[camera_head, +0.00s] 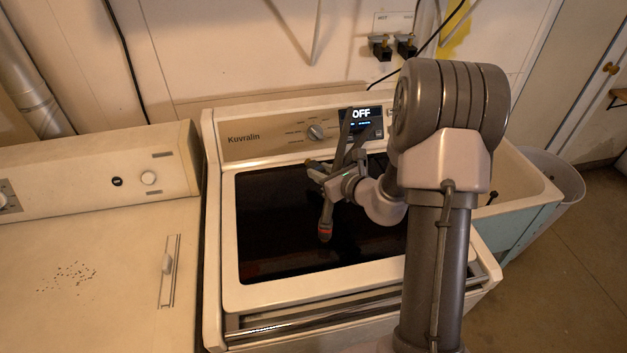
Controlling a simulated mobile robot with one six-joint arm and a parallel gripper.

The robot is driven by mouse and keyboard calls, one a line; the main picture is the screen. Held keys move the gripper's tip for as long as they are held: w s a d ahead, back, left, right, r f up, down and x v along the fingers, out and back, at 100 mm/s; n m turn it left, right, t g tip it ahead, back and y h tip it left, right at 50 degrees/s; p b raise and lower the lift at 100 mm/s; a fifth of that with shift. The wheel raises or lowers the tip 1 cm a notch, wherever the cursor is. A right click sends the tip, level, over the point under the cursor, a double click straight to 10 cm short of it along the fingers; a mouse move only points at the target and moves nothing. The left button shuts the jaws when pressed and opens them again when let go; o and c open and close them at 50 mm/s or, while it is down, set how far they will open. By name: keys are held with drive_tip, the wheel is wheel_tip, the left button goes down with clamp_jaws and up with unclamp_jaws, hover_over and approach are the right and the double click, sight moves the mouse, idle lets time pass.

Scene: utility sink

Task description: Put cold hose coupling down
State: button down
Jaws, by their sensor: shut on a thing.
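My gripper (322,174) is above the dark glass lid (275,235) of the middle washing machine, reaching in from the right. It is shut on a small brass-toned piece (312,164), which seems to be the hose coupling; my fingers hide much of it. A short grey part with a red-orange band (325,228) hangs below the gripper; I cannot tell whether it belongs to the coupling or the gripper. I cannot tell if anything touches the lid. Two dark valves (381,50) (405,46) are on the wall under a label reading HOT at left.
The washer's control panel (262,138) has a knob and a display (361,114) reading OFF. A second white appliance (90,260) stands left, with dark specks on its top. A utility sink (525,180) and a grey bin (565,180) are right. The lid's left part is clear.

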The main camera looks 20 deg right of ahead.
sight(315, 188)
drive_tip(key=shift+w+a, duration=0.45)
drive_tip(key=shift+w, duration=0.15)
drive_tip(key=shift+w+a+f, duration=0.1)
drive_tip(key=shift+w+f, duration=0.05)
drive_tip(key=shift+f, duration=0.1)
wheel_tip(315, 188, down, 3)
drive_tip(key=shift+w+f+b, duration=0.1)
drive_tip(key=shift+b, duration=0.65)
drive_tip(key=shift+f+b, duration=0.55)
drive_tip(key=c, duration=1.1)
unclamp_jaws()
drive_tip(key=shift+r, duration=0.1)
